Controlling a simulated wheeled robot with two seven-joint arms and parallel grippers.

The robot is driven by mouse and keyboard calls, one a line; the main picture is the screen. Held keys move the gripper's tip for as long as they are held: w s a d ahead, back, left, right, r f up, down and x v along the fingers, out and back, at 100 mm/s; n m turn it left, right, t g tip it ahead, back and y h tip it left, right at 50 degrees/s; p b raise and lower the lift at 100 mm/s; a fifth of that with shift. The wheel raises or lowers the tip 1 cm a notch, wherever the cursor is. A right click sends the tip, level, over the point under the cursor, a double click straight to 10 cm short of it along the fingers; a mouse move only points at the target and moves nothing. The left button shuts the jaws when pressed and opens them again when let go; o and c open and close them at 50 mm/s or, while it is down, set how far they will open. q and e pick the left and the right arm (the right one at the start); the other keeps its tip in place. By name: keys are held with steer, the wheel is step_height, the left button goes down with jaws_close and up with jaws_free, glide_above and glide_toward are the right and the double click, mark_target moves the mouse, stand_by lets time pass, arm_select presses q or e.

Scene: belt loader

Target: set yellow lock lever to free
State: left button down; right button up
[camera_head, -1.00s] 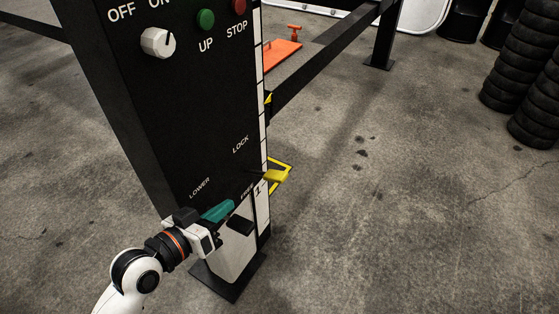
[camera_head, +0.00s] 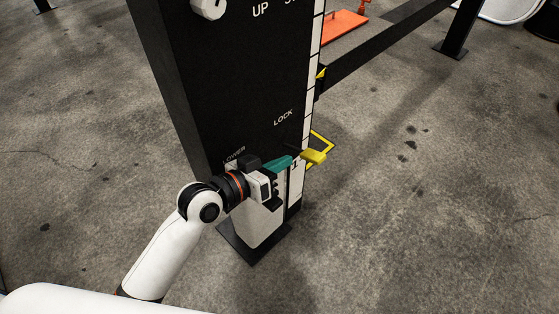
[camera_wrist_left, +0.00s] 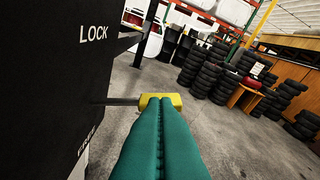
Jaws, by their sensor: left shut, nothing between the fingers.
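The yellow lock lever (camera_head: 314,157) sticks out at the right edge of the black post's panel (camera_head: 240,90), below the LOCK label. In the left wrist view its yellow grip (camera_wrist_left: 160,100) sits on a dark rod, just beyond my fingertips. My left gripper (camera_head: 291,160) has teal fingers pressed together with nothing between them. Its tips (camera_wrist_left: 160,112) are at the near side of the lever grip; I cannot tell whether they touch. The label by the lever's lower position is mostly hidden by my gripper. My right gripper is not in view.
A dark horizontal beam (camera_head: 390,50) runs back from the post. An orange plate (camera_head: 343,25) lies behind it. Stacked tyres (camera_wrist_left: 205,68) stand far off. The concrete floor to the right is clear.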

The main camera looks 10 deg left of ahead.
mark_target(315, 152)
arm_select(q)
steer(key=x, duration=0.7)
steer(key=shift+p, duration=0.3)
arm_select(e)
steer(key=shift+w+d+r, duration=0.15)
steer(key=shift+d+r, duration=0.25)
arm_select(q)
steer(key=shift+s+d+f+m+y, duration=0.25)
steer(key=shift+f+m+y, duration=0.05)
steer(key=shift+f+m, duration=0.3)
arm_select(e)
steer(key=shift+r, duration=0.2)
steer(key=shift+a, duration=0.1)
